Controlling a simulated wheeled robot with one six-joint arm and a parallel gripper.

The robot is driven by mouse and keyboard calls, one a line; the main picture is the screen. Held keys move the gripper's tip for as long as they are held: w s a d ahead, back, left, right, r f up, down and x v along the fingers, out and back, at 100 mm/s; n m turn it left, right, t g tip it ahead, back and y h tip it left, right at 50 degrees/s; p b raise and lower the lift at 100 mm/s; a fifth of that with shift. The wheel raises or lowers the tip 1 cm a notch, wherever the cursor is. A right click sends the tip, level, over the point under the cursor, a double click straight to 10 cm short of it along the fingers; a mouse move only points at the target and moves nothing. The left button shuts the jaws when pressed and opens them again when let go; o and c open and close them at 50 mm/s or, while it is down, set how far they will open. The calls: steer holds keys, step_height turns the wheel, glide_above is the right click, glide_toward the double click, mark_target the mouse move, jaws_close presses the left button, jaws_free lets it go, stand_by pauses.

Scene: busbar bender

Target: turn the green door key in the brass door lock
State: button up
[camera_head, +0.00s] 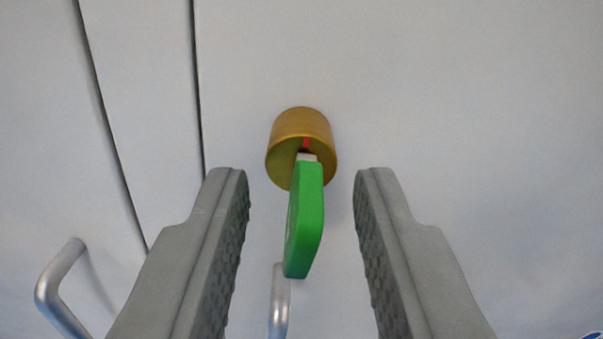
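The green door key (305,220) sticks out of the brass door lock (300,128) toward the camera. Its flat green head stands nearly upright in the picture, and a short bit of pale metal shows where it enters the lock face. A red mark shows on the lock face just above the key. My gripper (303,190) is open, with one grey finger on each side of the key. A clear gap shows between the key and each finger, and neither touches it. How deep the key sits in the lock is hidden.
The lock is on a pale grey door panel (450,110). Dark vertical seams run to its left. A metal handle (58,275) stands out at lower left, and another handle (279,300) shows below the key. The panel right of the lock looks clear.

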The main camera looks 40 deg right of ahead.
steer(key=v, duration=1.7)
steer(key=s+d+r+n+t+y, duration=0.1)
steer(key=s+r+t+y, duration=0.2)
steer(key=r, duration=0.9)
steer(key=s+d+r+n+t+y, duration=0.15)
steer(key=r+y, duration=0.45)
steer(key=r, duration=0.6)
steer(key=s+d+r+n+g, duration=0.1)
steer(key=s+d+r, duration=0.1)
steer(key=s+r, duration=0.4)
steer(key=s+d+r+n+y, duration=0.1)
steer(key=s+r, duration=0.5)
steer(key=s, duration=1.1)
steer(key=shift+s+d+n+g+y, duration=0.3)
steer(key=shift+d+n+g, duration=0.05)
steer(key=shift+d+n, duration=0.35)
